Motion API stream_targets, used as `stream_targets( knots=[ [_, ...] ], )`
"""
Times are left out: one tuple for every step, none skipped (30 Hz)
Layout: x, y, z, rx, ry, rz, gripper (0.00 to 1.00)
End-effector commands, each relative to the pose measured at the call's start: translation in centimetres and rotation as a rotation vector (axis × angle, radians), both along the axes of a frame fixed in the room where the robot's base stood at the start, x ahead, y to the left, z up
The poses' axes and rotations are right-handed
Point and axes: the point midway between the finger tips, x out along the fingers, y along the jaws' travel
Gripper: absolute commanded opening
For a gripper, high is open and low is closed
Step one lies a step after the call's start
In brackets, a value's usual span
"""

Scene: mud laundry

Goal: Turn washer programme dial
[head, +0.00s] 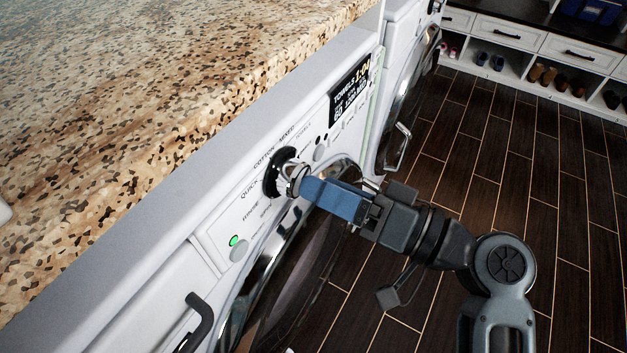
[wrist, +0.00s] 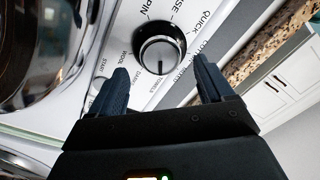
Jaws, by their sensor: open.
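The washer programme dial (head: 291,176) is a silver knob on a black ring, set in the white control panel among printed programme names. In the wrist view the dial (wrist: 160,54) sits ahead of the fingertips and between them sideways. My gripper (head: 305,188) reaches it from the right in the head view. In the wrist view my gripper (wrist: 162,72) has its two blue fingers spread wide, with nothing between their pads. In the head view the fingertips overlap the knob's edge; I cannot tell whether they touch it.
A speckled stone counter (head: 150,110) overhangs the washer. The panel has a lit display (head: 350,92) and a green-lit button (head: 235,241). The round washer door (head: 300,262) is below the panel. A second machine (head: 405,90) stands beyond. Dark floor (head: 480,150) is clear to the right.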

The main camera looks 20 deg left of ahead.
Motion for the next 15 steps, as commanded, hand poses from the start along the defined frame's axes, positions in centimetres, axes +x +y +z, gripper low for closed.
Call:
stream_targets(
  knots=[
    [-0.1,-1.0,-0.1,0.001,-0.001,-0.003,0.81],
    [-0.1,-1.4,-0.2,0.001,0.0,-0.003,0.81],
    [-0.2,-2.1,-0.2,0.001,0.0,-0.003,0.81],
    [-0.2,-2.5,-0.2,0.0,-0.001,-0.002,0.81],
    [-0.3,-2.9,-0.2,0.0,-0.001,-0.002,0.81],
    [-0.3,-3.3,-0.2,0.0,0.0,-0.004,0.81],
    [-0.3,-3.6,-0.2,0.001,0.0,-0.002,0.81],
    [-0.4,-3.8,-0.2,0.001,0.0,-0.001,0.81],
    [-0.4,-4.1,-0.2,0.001,0.001,-0.001,0.81],
    [-0.5,-4.2,-0.2,0.002,0.001,0.0,0.81],
    [-0.5,-4.3,-0.1,0.001,0.001,0.001,0.81],
    [-0.5,-4.4,-0.1,0.001,0.001,0.001,0.81],
    [-0.5,-4.4,-0.1,0.001,0.001,0.001,0.81],
    [-0.5,-4.4,-0.1,0.001,0.001,0.001,0.81],
    [-0.5,-4.4,-0.1,0.001,0.001,0.001,0.81]
  ],
)
